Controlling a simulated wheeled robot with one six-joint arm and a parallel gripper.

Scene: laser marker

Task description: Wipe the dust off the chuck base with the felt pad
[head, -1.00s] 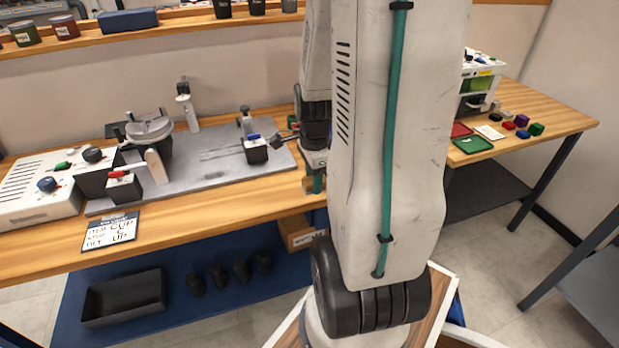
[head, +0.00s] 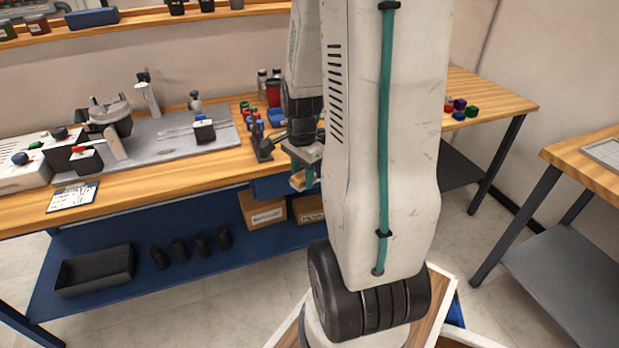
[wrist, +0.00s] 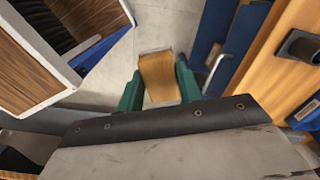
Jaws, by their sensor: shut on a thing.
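My gripper (wrist: 160,88) has its green fingers shut on the felt pad (wrist: 157,72), which shows a wood-coloured block face in the wrist view. In the head view the pad (head: 298,182) hangs under my gripper (head: 304,172), in front of the bench's front edge. Its felt side is hard to make out. At the bench's left stands a grey fixture with a round ring, which looks like the chuck (head: 108,113), on a grey plate (head: 160,143). Its base is small and partly hidden, and I cannot make out dust. My gripper is well to the right of it.
A white control box (head: 22,172) and a written card (head: 73,197) are at the bench's left. Bottles and small tools (head: 262,120) stand behind my gripper. A black tray (head: 95,272) lies on the lower shelf. Another table (head: 585,165) is at the right.

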